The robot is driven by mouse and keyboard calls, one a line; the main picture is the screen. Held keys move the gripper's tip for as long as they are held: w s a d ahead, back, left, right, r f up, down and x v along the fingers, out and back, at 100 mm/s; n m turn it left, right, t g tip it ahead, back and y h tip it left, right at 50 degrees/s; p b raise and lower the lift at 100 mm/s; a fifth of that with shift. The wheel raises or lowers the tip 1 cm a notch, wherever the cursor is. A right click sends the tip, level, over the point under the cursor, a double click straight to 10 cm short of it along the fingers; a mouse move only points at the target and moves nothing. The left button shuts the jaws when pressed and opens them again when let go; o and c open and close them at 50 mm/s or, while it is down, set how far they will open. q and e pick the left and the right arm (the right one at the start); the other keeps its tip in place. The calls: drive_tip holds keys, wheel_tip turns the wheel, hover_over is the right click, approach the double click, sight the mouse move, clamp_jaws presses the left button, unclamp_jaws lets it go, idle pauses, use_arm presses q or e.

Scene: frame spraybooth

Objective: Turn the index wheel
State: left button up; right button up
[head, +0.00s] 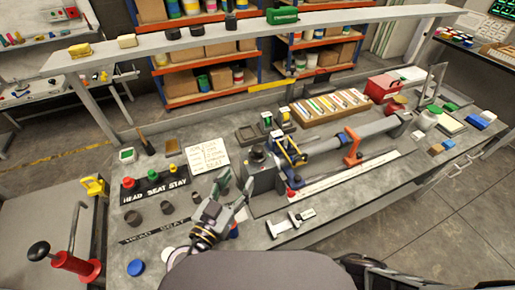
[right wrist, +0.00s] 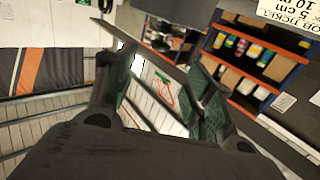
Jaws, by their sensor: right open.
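No part is clearly marked as the index wheel. My left gripper is not in view.
A button box (head: 155,187) and dark cups (head: 134,218) are on the left. A caliper (head: 290,222) lies in front of the block. A wooden tray (head: 326,106) is behind it. An overhead shelf (head: 235,36) crosses the bench. The front right bench is fairly clear.

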sight(255, 152)
drive_tip(key=shift+w, duration=0.1)
drive_tip(key=p+x, duration=0.4)
drive_tip(key=x, duration=0.8)
drive_tip(key=shift+w+d+r, duration=0.1)
drive_tip(key=shift+d, duration=0.05)
drive_tip(key=shift+w+d, duration=0.3)
drive_tip(key=shift+w, duration=0.3)
drive_tip(key=c, duration=1)
